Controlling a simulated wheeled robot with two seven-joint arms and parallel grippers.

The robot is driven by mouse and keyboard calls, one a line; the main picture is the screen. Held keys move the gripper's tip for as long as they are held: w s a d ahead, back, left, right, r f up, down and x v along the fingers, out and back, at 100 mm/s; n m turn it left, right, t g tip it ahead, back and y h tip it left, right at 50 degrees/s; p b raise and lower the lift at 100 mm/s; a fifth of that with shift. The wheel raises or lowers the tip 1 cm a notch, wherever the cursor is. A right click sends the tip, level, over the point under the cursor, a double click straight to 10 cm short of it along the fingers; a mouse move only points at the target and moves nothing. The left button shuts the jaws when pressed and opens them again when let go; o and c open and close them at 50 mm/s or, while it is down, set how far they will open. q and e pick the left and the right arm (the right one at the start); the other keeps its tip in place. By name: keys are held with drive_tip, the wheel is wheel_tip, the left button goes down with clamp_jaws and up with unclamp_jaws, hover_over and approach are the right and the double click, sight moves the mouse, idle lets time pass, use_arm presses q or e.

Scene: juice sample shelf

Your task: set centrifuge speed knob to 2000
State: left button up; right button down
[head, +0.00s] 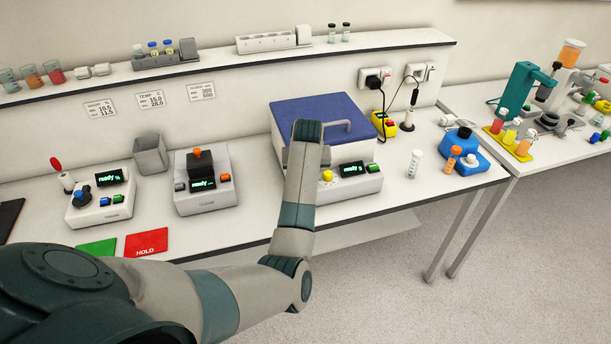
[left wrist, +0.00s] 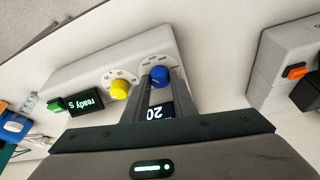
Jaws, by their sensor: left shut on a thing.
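The centrifuge, a white box with a blue lid (head: 325,117) and grey handle, stands mid-bench in the head view. Its front has a yellow knob (head: 327,176), which also shows in the left wrist view (left wrist: 119,91). Beside it in the left wrist view is a blue knob (left wrist: 159,74) on a white dial with marks. My left gripper (left wrist: 160,80) is shut on the blue knob. A small display (left wrist: 160,111) shows "20" upside down, partly covered by a finger. In the head view my arm hides the blue knob. My right gripper is not in view.
A device with an orange button (head: 225,177) stands left of the centrifuge, and another with a blue knob (head: 82,197) further left. Vials (head: 415,163) and a blue device (head: 462,146) stand right. A shelf (head: 215,62) runs behind. A red HOLD mat (head: 147,242) lies in front.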

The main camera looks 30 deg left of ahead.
use_arm(q)
drive_tip(key=shift+m, duration=0.3)
drive_tip(key=o, duration=1)
drive_tip(key=shift+r, duration=0.15)
drive_tip(key=shift+s+d+r+b, duration=0.2)
drive_tip(key=shift+r+b, duration=0.15)
drive_tip(key=shift+r, duration=0.2)
drive_tip(key=shift+v, duration=7.95)
